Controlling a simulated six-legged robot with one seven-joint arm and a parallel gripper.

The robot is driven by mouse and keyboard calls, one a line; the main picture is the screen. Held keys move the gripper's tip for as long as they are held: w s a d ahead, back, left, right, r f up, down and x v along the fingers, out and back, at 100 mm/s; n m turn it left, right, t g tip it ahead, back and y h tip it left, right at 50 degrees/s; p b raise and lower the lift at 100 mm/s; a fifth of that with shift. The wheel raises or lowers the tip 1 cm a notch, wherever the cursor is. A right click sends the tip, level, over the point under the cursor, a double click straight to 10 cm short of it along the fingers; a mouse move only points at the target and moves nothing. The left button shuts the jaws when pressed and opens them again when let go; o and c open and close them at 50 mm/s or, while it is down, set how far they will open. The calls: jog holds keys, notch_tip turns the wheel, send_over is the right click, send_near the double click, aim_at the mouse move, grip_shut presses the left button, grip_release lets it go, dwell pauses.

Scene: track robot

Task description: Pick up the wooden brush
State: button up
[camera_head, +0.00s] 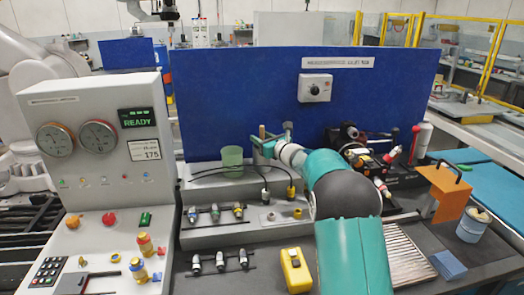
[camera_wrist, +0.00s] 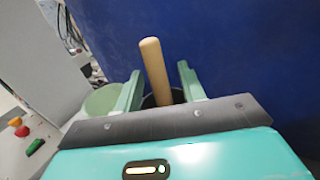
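The wooden brush shows as a light wooden handle (camera_wrist: 155,70) standing nearly upright in the wrist view. In the head view a small part of it (camera_head: 262,131) shows at the gripper's end. Its lower end goes into or behind a dark rounded thing, and the bristles are hidden. My gripper (camera_wrist: 162,86) is open, with one green finger on each side of the handle and a gap visible on both sides. In the head view my gripper (camera_head: 267,147) reaches over the back ledge, before the blue panel.
A green cup (camera_head: 232,156) stands just left of my gripper. A blue panel (camera_head: 230,85) rises close behind. A grey console (camera_head: 100,130) stands at the left. Cables and connectors (camera_head: 240,212) lie in front, and a cluttered red-and-black device (camera_head: 372,155) stands at the right.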

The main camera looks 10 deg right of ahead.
grip_shut()
